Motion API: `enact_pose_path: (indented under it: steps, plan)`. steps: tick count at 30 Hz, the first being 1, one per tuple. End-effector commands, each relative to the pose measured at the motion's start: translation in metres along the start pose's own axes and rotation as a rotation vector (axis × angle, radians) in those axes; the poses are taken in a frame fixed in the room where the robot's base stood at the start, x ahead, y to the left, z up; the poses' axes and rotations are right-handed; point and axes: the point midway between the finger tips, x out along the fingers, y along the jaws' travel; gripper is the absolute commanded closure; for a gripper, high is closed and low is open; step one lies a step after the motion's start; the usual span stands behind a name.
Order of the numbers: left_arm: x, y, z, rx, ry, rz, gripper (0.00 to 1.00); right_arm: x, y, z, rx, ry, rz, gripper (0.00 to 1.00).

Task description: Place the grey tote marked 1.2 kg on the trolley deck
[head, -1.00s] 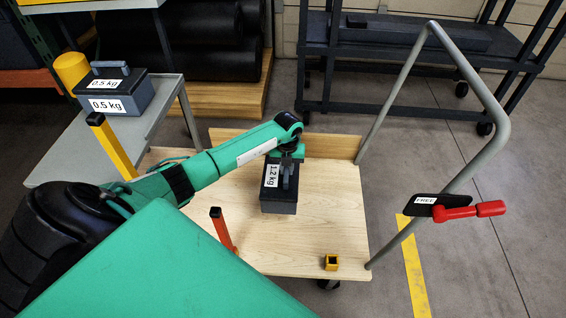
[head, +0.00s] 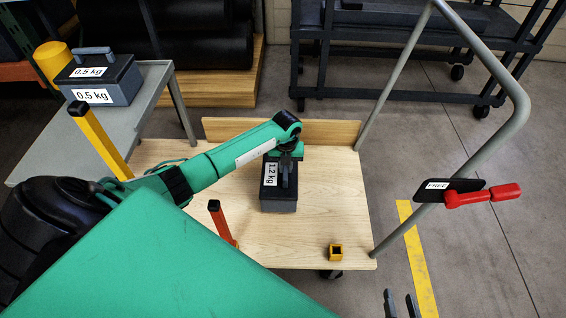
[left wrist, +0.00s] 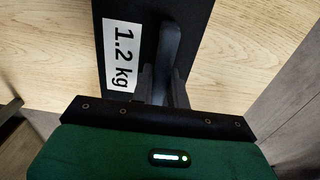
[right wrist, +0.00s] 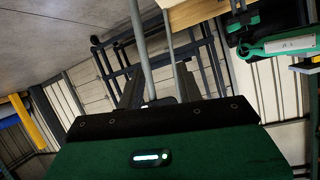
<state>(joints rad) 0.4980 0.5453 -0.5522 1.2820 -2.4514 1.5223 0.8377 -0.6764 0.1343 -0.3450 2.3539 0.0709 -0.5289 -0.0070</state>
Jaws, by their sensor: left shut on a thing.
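The dark grey tote marked 1.2 kg (head: 280,203) is upright over the middle of the wooden trolley deck (head: 320,225). I cannot tell whether its base touches the deck. My left gripper (head: 286,174) is shut on the tote's top handle; in the left wrist view the handle (left wrist: 168,50) runs between the fingers (left wrist: 160,88), beside the 1.2 kg label. My right gripper (head: 400,304) is at the bottom edge of the head view, in front of the trolley. Its fingers (right wrist: 157,88) are apart with nothing between them.
A second tote marked 0.5 kg (head: 105,77) stands on a grey side table (head: 150,97). The trolley's grey handle frame (head: 490,140) carries a red lever (head: 483,195) and a FREE sign.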

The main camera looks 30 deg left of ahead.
Motion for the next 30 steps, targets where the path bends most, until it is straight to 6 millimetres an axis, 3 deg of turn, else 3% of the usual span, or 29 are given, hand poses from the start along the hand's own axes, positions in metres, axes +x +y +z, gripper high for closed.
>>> enact_pose_path:
  steps: [8, 22, 23, 26, 30]
  plan:
    - [0.009, -0.009, -0.005, 0.000, -0.005, -0.005, 1.00, 0.003, -0.012, -0.003, 0.015, 0.104, -0.029, 0.64]
    - [0.012, -0.009, -0.005, 0.000, -0.005, -0.004, 1.00, 0.003, -0.013, -0.006, 0.016, 0.128, -0.031, 0.64]
    - [0.015, -0.008, -0.007, 0.000, -0.001, -0.001, 0.82, 0.004, -0.012, -0.007, 0.015, 0.133, -0.031, 0.64]
    - [0.015, -0.008, -0.007, 0.000, 0.000, -0.001, 0.62, 0.004, -0.012, -0.007, 0.015, 0.134, -0.031, 0.64]
    - [0.015, -0.008, -0.007, 0.000, 0.000, -0.001, 0.62, 0.004, -0.012, -0.007, 0.015, 0.133, -0.031, 0.64]
